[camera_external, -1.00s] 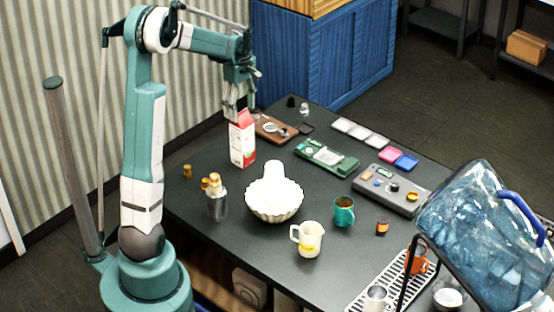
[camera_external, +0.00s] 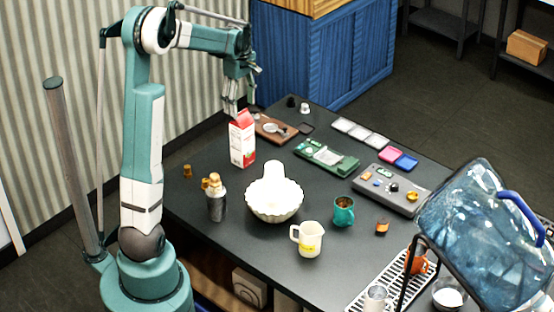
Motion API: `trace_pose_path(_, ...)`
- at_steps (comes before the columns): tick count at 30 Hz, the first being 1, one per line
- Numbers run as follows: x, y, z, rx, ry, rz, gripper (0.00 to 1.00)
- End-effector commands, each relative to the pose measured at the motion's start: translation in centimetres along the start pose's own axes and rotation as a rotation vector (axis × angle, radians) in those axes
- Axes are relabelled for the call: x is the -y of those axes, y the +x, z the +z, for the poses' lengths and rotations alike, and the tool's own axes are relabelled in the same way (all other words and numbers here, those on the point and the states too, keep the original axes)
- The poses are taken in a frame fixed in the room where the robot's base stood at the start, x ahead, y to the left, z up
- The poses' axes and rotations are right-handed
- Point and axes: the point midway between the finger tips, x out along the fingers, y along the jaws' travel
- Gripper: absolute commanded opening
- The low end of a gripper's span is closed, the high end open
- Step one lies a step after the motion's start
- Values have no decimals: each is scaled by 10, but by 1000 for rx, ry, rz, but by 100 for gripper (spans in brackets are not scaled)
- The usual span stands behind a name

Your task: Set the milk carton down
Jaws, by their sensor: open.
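The red and white milk carton (camera_external: 242,142) stands upright on the dark table, near its far left edge. My gripper (camera_external: 237,112) is just above the carton's top, pointing down. Its jaws are open. I cannot tell whether a fingertip still touches the carton's peak. The carton's underside and far side are hidden.
A white fluted bowl (camera_external: 274,203) stands in front of the carton. A metal bottle with corks (camera_external: 216,203) is to the left. A brown board (camera_external: 274,128) lies just behind the carton, with a green tray (camera_external: 326,156) to the right. A cream pitcher (camera_external: 307,240) and teal mug (camera_external: 343,212) stand nearer.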

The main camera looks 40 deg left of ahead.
Motion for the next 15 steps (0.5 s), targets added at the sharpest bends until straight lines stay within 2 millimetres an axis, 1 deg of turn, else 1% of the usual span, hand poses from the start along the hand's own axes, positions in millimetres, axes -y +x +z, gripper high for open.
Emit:
trace_pose_path(8,2,-3,4,-2,15,5,57)
trace_pose_path(11,6,-8,10,-6,39,14,57)
trace_pose_path(15,15,-19,25,-15,99,36,57)
